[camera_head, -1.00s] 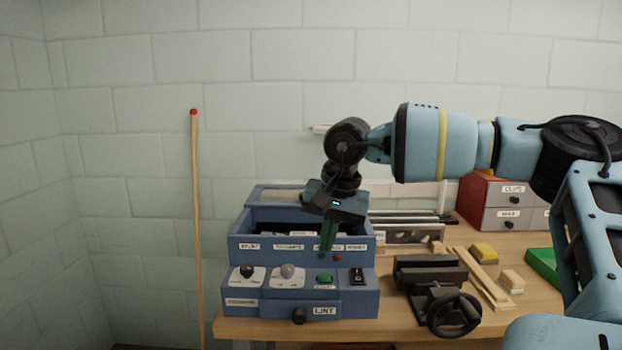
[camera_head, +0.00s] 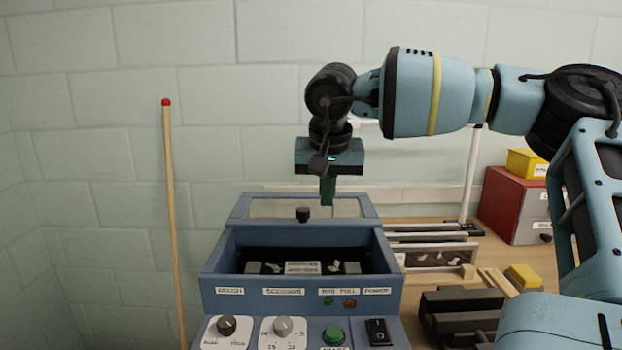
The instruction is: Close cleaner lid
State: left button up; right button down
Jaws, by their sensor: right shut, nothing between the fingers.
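The cleaner is a blue box (camera_head: 222,258) on the wooden bench, with labels and knobs on its front. Its top is open and the dark inside shows, with a labelled part in it. The lid (camera_head: 272,208), a blue frame with a pale window and a black knob (camera_head: 303,214), lies slid back behind the opening. My right gripper (camera_head: 327,197) points down with its green fingers shut and empty. Its tips appear over the lid's window, right of the knob; I cannot tell whether they touch it. My left gripper is not in view.
A dark vise (camera_head: 455,305) stands right of the cleaner. Behind it are metal rails (camera_head: 430,236), a yellow block (camera_head: 524,277) and a red drawer cabinet (camera_head: 507,205). A tall red-tipped stick (camera_head: 172,220) stands at left by the wall.

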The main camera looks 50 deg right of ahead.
aim_at(235, 219)
jog(key=i+l, duration=0.3)
jog(key=l, duration=0.2)
jog(key=i+l, duration=0.3)
jog(key=l, duration=0.15)
